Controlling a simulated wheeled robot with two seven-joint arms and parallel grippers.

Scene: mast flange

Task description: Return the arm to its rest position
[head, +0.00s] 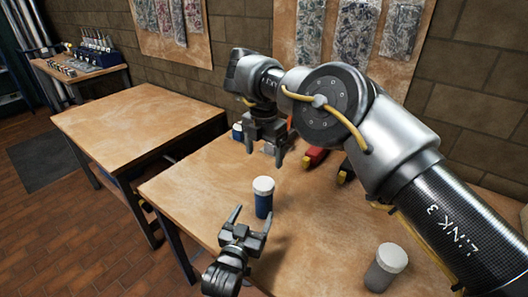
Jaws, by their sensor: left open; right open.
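My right arm comes in from the right. Its gripper (264,145) points down above the far part of the near wooden table (205,176), open, with nothing seen between its fingers. My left gripper (252,216) is open at the table's front edge, its fingers pointing up the picture. A blue jar with a white lid (263,197) stands upright just beyond the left gripper's fingertips. I cannot tell whether they touch. No mast or flange can be made out.
A grey jar with a white lid (386,267) stands at the right. A red object (315,157) and other small items lie partly hidden behind my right arm. A bare second table (140,122) stands left. A back-left bench (80,70) holds small tools. A brick wall closes the back.

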